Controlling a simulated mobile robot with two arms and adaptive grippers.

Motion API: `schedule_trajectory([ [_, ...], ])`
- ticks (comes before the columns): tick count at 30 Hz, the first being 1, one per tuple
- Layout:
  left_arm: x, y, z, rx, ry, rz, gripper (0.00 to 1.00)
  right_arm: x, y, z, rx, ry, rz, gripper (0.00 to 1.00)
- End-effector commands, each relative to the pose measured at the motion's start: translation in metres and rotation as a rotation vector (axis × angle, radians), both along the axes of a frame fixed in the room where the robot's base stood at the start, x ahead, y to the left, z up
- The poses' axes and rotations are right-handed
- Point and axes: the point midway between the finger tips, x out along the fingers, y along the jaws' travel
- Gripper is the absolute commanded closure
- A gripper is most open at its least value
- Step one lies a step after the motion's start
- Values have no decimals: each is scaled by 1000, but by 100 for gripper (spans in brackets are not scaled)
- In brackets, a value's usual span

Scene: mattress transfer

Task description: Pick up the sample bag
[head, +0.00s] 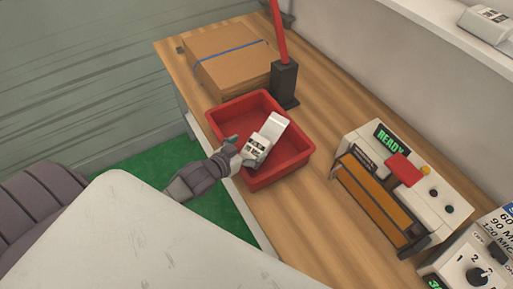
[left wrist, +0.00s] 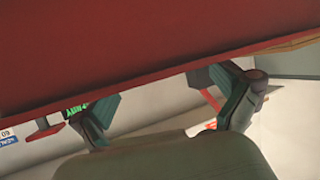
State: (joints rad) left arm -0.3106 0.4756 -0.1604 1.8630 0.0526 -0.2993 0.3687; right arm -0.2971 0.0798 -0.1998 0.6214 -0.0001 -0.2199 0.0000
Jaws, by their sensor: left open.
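A white bag-like item (head: 274,127) with a dark-printed label leans tilted in the red bin (head: 297,167); it looks like the sample bag. The bin stands on the wooden table near its front edge. My left gripper (head: 238,151) is at the bin's near left rim, beside the lower, labelled end of the bag. In the left wrist view, its two teal-padded fingers (left wrist: 168,108) are spread with nothing visible between them. The red bin wall (left wrist: 130,50) fills the top of that view, and the bag does not show there. My right gripper is out of view.
A cardboard box (head: 230,62) with a blue strap and a black stand (head: 284,85) with a red lever are behind the bin. A sealer-like machine (head: 405,180) reading READY stands to the right. Bare wooden table (head: 300,215) lies between the bin and machine.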

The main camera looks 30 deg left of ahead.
Motion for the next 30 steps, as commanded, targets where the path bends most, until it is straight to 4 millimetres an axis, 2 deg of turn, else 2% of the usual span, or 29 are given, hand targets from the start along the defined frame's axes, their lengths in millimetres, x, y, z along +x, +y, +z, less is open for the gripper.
schedule_trajectory([
  [3,20,-5,-1,-1,-1,1,0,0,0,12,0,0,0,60],
  [7,34,-8,-9,0,-1,1,0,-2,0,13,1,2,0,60],
  [17,39,-9,-13,0,0,0,2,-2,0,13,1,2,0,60],
  [30,39,-9,-13,0,-1,0,73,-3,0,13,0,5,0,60],
])
